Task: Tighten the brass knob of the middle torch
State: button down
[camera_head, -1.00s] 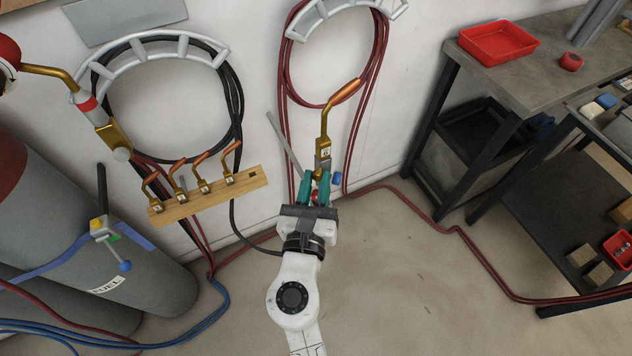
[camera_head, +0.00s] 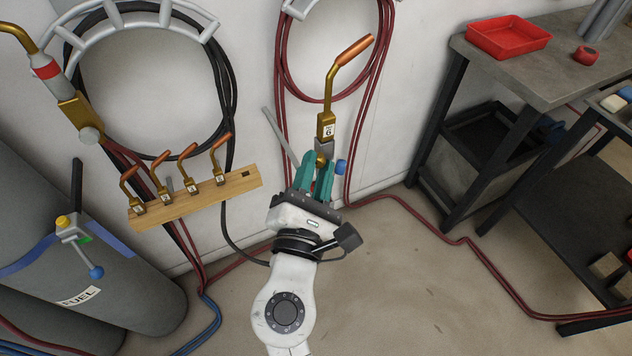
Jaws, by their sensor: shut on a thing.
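The middle torch (camera_head: 326,122) hangs upright in front of the white wall, with a brass body, a bent neck and a copper tip. Its brass knob (camera_head: 320,158) is at the lower end of the body, mostly hidden by my fingers. A blue knob (camera_head: 341,166) sticks out to the right of it. My gripper (camera_head: 318,163) has teal fingers and reaches up from below. Its fingertips are shut around the brass knob. A small red part shows lower down between the fingers; I cannot tell what it is.
A wooden rack (camera_head: 200,199) with several small torch tips is on the left. Another torch (camera_head: 77,112) hangs at far left above grey cylinders (camera_head: 90,300). A grey rod (camera_head: 281,136) slants close to my fingers.

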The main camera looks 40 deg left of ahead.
jog(key=m+t+h+b, duration=0.1)
jog(key=m+b, duration=0.3)
jog(key=m, duration=0.1)
jog(key=shift+f+m+b, duration=0.15)
jog(key=shift+m+b, duration=0.15)
jog(key=shift+b, duration=0.1)
jog(key=shift+m, duration=0.3)
jog(key=c, duration=0.9)
grip_release()
jog(key=shift+c, duration=0.2)
jog(key=shift+s, duration=0.1)
jog(key=v, duration=1)
jog(key=shift+s+d+b, duration=0.15)
jog(key=shift+s+b, duration=0.1)
jog(key=shift+b, duration=0.2)
